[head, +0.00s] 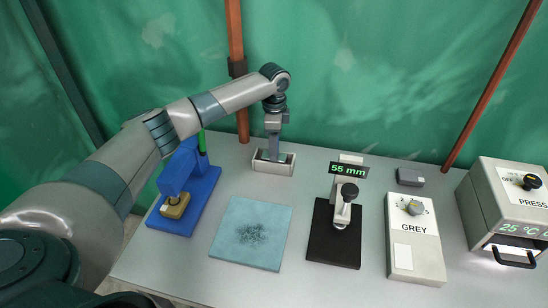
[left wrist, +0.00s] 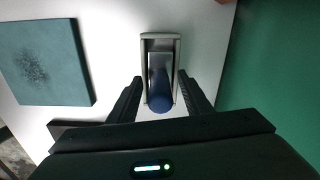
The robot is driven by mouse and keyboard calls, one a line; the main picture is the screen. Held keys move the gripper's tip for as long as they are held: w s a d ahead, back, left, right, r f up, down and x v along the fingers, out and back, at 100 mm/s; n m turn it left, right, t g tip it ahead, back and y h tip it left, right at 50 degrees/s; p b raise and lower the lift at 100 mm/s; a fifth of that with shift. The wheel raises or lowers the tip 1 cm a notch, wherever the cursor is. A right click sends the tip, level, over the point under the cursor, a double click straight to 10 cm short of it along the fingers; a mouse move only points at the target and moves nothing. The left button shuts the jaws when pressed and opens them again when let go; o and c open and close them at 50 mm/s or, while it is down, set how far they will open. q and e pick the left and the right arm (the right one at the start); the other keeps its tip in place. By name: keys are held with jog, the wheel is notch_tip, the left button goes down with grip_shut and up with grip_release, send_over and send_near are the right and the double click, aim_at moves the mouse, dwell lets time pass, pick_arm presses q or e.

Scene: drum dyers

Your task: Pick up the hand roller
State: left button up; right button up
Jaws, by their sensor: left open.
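The hand roller (left wrist: 160,96) sits in a small grey cradle (head: 287,168) at the back of the table. In the left wrist view it shows a dark blue rounded end and a grey part behind it, inside the cradle (left wrist: 145,38). My left gripper (head: 273,148) points down right over the cradle and hides most of the roller in the head view. In the left wrist view my left gripper (left wrist: 160,80) is open, with one finger on each side of the roller. My right gripper is not in view.
A blue press stand (head: 185,188) and a teal speckled pad (head: 251,236) lie left and in front. To the right are a black-based gauge (head: 333,240) reading 55 mm, a small grey box (head: 410,177), a GREY dial box (head: 414,245) and a PRESS machine (head: 500,205).

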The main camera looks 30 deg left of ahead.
pick_arm(q)
grip_shut()
jog(key=shift+r, duration=0.25)
jog(key=shift+r+b, duration=0.2)
jog(key=shift+b, duration=0.15)
jog(key=r+b, duration=0.1)
jog(key=r, duration=0.2)
jog(key=shift+d+r+b, duration=0.15)
jog(key=shift+d+b, duration=0.05)
jog(key=shift+b, duration=0.2)
jog(key=s+d+r+b, duration=0.3)
jog(key=s+d+r, duration=0.4)
jog(key=d, duration=0.2)
